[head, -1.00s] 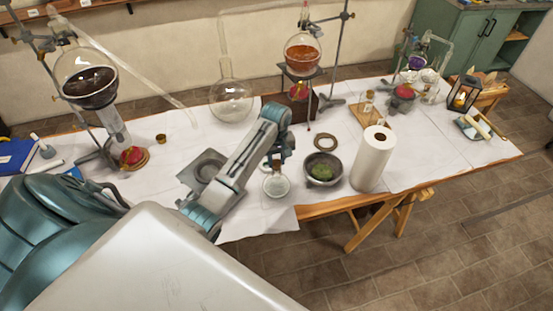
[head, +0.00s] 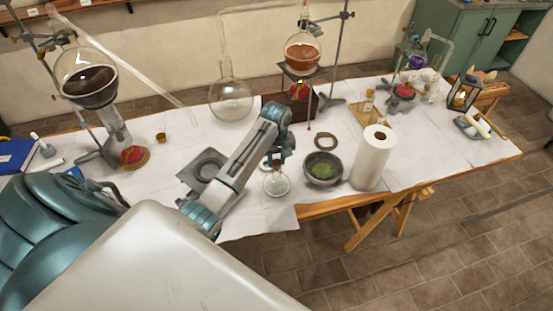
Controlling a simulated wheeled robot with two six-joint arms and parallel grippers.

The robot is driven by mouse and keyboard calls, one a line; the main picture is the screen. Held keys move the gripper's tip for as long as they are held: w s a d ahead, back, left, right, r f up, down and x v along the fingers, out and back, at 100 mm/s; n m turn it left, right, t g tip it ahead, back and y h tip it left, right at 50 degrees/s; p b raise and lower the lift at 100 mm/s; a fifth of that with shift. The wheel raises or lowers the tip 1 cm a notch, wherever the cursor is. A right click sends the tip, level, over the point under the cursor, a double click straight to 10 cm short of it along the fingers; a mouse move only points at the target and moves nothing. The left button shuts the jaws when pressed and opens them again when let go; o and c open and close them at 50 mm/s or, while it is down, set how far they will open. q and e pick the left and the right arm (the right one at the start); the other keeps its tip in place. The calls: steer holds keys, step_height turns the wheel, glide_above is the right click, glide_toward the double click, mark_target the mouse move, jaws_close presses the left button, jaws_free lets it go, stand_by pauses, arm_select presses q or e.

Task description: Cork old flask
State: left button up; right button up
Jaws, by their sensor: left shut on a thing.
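A small round clear glass flask (head: 276,184) is at the middle of the table's near part, below the tip of my left arm. My left gripper (head: 276,163) is shut on the flask at its neck; its fingers are largely hidden by my own wrist. I cannot tell how far the flask is above the cloth. A small brown cork (head: 160,137) stands on the white cloth further left. My right gripper is not in view.
A dark bowl of green stuff (head: 323,169) and a white paper roll (head: 372,157) stand right of the flask. A brown ring (head: 326,142) lies behind. A large clear flask (head: 231,98) and a stand with an orange-filled flask (head: 303,55) are at the back.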

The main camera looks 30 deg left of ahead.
mark_target(277, 162)
arm_select(q)
steer(key=shift+f, duration=0.1)
steer(key=o, duration=1.4)
steer(key=shift+c, duration=0.2)
steer(key=shift+r, duration=3.55)
